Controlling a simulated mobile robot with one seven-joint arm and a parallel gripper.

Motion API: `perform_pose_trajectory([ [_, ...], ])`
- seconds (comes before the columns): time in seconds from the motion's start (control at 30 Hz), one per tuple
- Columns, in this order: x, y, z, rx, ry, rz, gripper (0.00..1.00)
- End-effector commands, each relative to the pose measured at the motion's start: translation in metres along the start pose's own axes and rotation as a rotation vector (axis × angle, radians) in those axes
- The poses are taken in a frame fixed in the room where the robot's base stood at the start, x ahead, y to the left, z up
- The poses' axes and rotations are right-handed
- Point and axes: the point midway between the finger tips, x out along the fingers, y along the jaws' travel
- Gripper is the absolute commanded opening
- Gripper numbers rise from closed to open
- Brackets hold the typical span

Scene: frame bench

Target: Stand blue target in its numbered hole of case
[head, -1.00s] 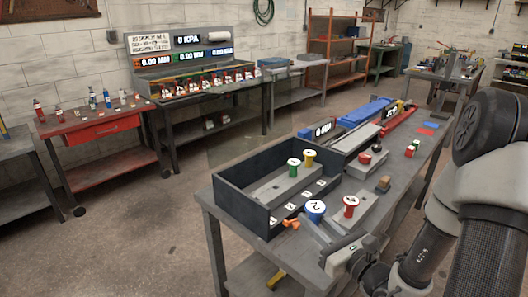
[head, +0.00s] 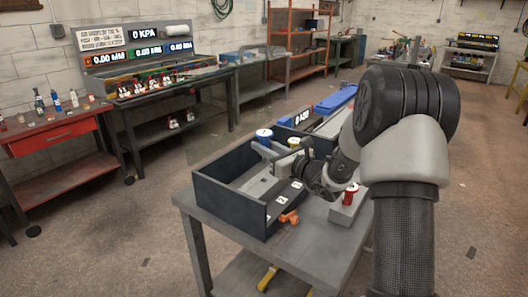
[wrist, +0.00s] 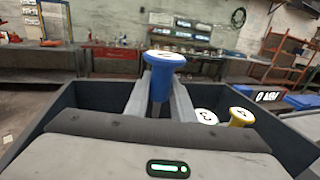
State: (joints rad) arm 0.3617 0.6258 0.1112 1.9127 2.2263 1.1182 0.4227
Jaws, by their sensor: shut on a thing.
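The blue target (head: 264,137), a spool shape with a white numbered top, is upright in my gripper (head: 270,147). In the wrist view the blue target (wrist: 161,82) is clamped between the two fingers. It is above the dark open case (head: 228,207), towards its far side. The case's side wall (wrist: 66,98) also shows in the wrist view. A yellow target (wrist: 241,117) and another white-topped target (wrist: 206,117) stand to the right of the held one. White number tags (head: 281,200) show in the case. The hole under the blue target is hidden.
A red target (head: 350,190) stands on a grey block (head: 345,211) right of the case. An orange piece (head: 289,217) lies at the case's near side. Blue boxes (head: 335,98) are farther along the bench. My arm hides much of the bench's right part.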

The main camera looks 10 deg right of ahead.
Motion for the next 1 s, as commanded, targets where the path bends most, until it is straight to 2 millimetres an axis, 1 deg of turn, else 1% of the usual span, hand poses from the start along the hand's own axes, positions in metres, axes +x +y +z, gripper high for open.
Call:
perform_pose_trajectory([
  [0.1, 0.003, -0.001, 0.002, 0.000, -0.002, -0.001, 0.00],
  [0.5, 0.002, -0.001, 0.002, 0.000, -0.002, -0.002, 0.00],
  [0.67, 0.002, -0.001, -0.009, 0.001, -0.001, -0.002, 0.00],
  [1.0, 0.002, -0.001, -0.042, 0.002, -0.001, -0.002, 0.00],
])
